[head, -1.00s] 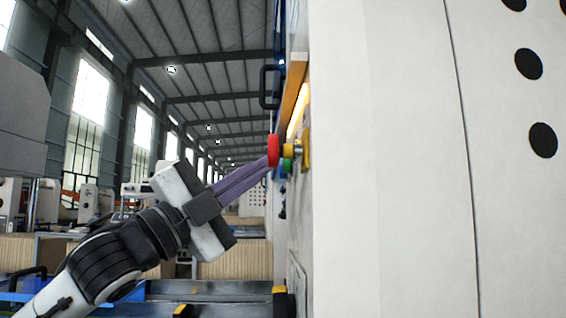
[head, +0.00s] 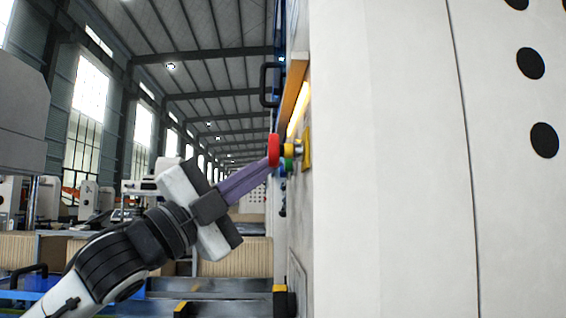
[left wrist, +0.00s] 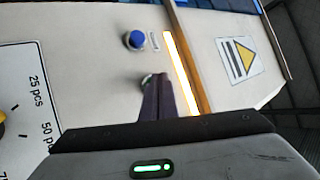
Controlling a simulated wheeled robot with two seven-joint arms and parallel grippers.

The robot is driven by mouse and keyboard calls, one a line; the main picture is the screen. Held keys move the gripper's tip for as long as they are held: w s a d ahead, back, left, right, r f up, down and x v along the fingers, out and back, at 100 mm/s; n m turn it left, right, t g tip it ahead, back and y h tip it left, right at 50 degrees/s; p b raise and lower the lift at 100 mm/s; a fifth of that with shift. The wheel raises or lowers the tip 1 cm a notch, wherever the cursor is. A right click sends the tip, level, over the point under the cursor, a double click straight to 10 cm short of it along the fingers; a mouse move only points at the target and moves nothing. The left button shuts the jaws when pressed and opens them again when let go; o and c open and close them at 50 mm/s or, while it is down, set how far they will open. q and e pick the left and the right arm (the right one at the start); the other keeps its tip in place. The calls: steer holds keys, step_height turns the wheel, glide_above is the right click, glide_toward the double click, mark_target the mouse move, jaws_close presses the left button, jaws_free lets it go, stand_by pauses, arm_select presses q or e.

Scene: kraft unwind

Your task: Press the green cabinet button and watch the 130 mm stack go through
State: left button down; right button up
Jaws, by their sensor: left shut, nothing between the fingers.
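The green button (head: 288,164) is on the side face of the white cabinet (head: 410,190), just below and behind the red mushroom button (head: 273,150). My left gripper (head: 266,167) is shut and empty, its purple fingers pointing up and right at the green button. In the left wrist view the tips of my left gripper (left wrist: 158,80) cover most of the green button (left wrist: 147,79); only its edge shows. I cannot tell whether they touch it or whether it is pressed in. No stack can be made out. My right gripper is not in view.
A blue button (left wrist: 134,39) and a lit strip (left wrist: 181,70) flank the green button. A dial plate (left wrist: 28,95) marked in pcs is at the left. A black handle (head: 268,86) juts from the cabinet. Brown stacked sheets (head: 238,258) stand behind my arm.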

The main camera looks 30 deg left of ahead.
arm_select(q)
steer(key=shift+w+d, duration=0.15)
steer(key=shift+d, duration=0.1)
stand_by(0.6)
steer(key=shift+s+a, duration=0.5)
steer(key=shift+a, duration=0.3)
steer(key=shift+s+a+b, duration=0.25)
steer(key=shift+s+a, duration=0.2)
steer(key=shift+a, duration=0.25)
steer(key=shift+s+a+b, duration=0.25)
steer(key=shift+s+a, duration=0.2)
steer(key=shift+a, duration=0.3)
steer(key=shift+s+a+b, duration=0.25)
steer(key=shift+s+a, duration=0.2)
steer(key=shift+a, duration=0.25)
